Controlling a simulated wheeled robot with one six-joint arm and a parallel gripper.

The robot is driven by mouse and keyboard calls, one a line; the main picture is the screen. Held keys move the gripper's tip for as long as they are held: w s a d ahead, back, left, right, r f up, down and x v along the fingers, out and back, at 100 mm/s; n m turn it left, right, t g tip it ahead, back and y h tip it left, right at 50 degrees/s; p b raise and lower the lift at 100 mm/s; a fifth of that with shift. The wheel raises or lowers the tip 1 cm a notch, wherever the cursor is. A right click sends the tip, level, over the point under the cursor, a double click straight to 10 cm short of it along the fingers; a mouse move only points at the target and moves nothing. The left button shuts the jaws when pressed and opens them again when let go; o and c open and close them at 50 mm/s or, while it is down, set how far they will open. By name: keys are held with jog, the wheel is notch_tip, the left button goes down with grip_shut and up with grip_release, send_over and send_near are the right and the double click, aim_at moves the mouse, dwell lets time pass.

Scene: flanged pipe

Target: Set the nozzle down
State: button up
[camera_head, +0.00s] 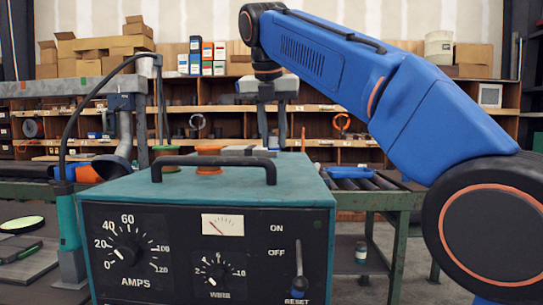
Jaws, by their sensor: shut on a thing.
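My gripper (272,122) hangs pointing down behind the teal welding machine (190,187). Its two fingers stand a little apart, with a small grey-blue piece between their lower ends, which I take to be the nozzle (273,143). The nozzle's shape is hard to make out at this size. The machine's top and black handle cover what lies below it, so I cannot tell whether it touches a surface.
The machine fills the front. Orange-and-green spools (208,168) and grey blocks (240,150) lie near the gripper. A teal torch-like tool (68,222) with a black cable stands at left. A green-framed roller table (365,184) is behind at right. Shelves (230,120) line the back.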

aim_at(273, 147)
jog(key=shift+f, duration=2.45)
jog(key=o, duration=1)
jog(key=shift+f, duration=0.1)
jog(key=shift+o, duration=0.2)
jog(key=v, duration=1.2)
jog(key=shift+d, duration=0.1)
